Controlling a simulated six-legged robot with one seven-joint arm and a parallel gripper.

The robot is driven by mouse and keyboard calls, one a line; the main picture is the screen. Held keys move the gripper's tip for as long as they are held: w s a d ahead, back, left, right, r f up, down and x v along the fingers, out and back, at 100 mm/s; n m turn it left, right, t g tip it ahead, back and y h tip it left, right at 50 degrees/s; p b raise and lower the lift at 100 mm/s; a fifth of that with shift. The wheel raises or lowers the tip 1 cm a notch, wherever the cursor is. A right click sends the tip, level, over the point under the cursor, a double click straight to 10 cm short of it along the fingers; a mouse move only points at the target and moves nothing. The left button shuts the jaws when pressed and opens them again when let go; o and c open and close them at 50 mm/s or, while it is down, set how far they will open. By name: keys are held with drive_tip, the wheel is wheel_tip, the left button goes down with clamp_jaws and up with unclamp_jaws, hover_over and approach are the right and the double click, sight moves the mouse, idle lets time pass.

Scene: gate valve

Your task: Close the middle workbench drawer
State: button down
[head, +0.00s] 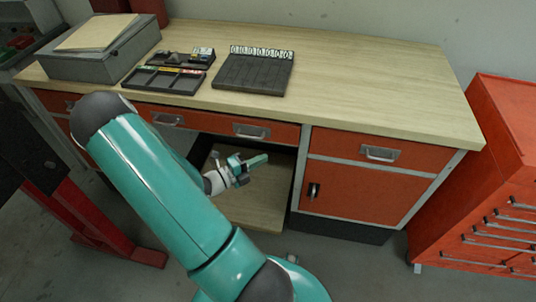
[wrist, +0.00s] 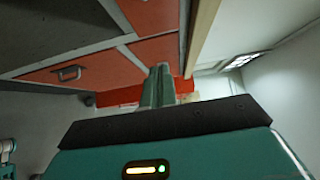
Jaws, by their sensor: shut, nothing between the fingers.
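The middle drawer (head: 210,125) is a wide orange front with two metal handles under the wooden worktop in the head view. Its front looks about level with its neighbours; I cannot tell whether a small gap is left. My gripper (head: 256,161) is in front of the open space under this drawer, just below the right handle, with no clear contact. In the wrist view my gripper (wrist: 158,84) has its teal fingers together and empty, with orange panels beyond them. My arm hides part of the drawer's left side in the head view.
The workbench top (head: 370,80) carries a grey box (head: 95,50), black trays (head: 165,80) and a dark rack (head: 253,72). A right drawer (head: 345,149) and cabinet door (head: 360,190) look shut. A red tool cabinet (head: 490,200) stands at the right. The knee space holds a low wooden shelf (head: 260,200).

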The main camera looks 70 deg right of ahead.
sight(285, 135)
drive_tip(key=shift+s+d, duration=0.65)
drive_tip(key=shift+d, duration=1.15)
drive_tip(key=shift+s+d, duration=0.65)
drive_tip(key=shift+d, duration=1.1)
drive_tip(key=shift+s+d, duration=0.65)
drive_tip(key=shift+d, duration=1.15)
drive_tip(key=shift+w+d+r, duration=0.1)
drive_tip(key=shift+w+d, duration=0.1)
drive_tip(key=shift+d, duration=1.05)
